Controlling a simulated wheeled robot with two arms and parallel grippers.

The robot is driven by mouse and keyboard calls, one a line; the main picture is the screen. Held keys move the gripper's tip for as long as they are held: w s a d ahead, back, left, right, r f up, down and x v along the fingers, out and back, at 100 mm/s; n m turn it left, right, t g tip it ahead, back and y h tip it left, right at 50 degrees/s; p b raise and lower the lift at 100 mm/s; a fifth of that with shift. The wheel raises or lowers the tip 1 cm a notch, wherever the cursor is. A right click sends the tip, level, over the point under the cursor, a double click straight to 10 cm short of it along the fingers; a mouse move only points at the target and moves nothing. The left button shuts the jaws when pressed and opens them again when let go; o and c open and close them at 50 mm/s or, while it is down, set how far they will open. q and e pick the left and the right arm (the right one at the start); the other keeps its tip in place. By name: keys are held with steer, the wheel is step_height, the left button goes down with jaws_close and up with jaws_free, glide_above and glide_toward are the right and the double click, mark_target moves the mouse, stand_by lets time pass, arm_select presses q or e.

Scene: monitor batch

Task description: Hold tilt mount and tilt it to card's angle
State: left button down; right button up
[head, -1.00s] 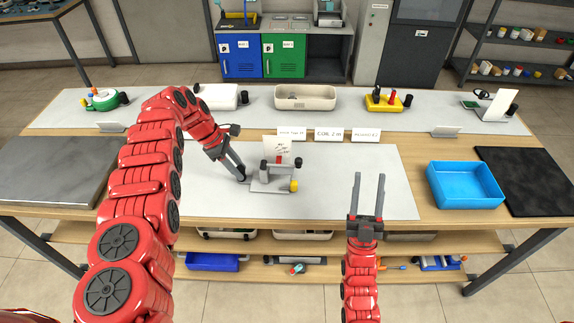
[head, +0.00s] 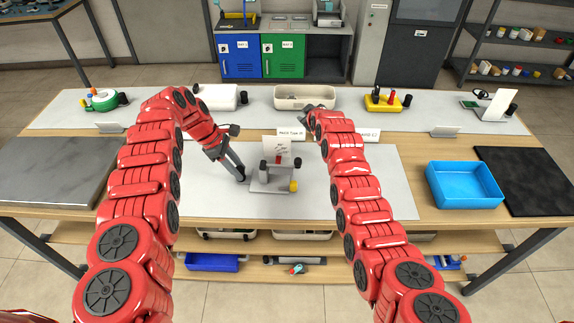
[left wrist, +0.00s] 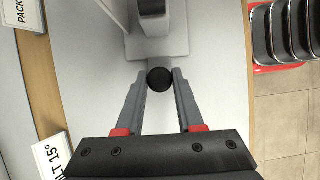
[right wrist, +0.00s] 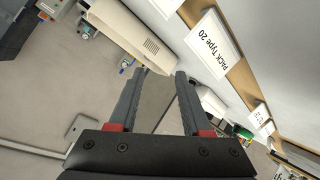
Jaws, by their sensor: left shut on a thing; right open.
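The grey tilt mount (head: 270,183) stands on the pale mat, with a yellow knob at its right front; part of it also shows in the left wrist view (left wrist: 165,45). My left gripper (head: 240,176) comes in from its left side. In the left wrist view its fingers (left wrist: 159,82) are shut on a round black knob (left wrist: 159,77) at the mount's edge.
White label cards (head: 291,133) stand along the mat's back edge, partly covered by my right arm. A blue tray (head: 465,186) is at the right. The mat left of the mount is clear.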

steer(key=s+a+r+n+g, duration=0.2)
steer(key=s+r+n+g, duration=0.1)
steer(key=s+g, duration=0.25)
step_height(320, 180, up, 5)
steer(key=n+g+h, duration=0.2)
steer(key=g+h, duration=0.1)
steer(key=g, duration=0.3)
glide_above(298, 158)
steer(key=shift+f, duration=0.15)
steer(key=shift+s+f, duration=0.1)
steer(key=shift+s, duration=0.1)
steer(key=shift+d+f, duration=0.1)
steer(key=shift+f, duration=3.25)
steer(key=shift+w, duration=0.1)
jaws_close()
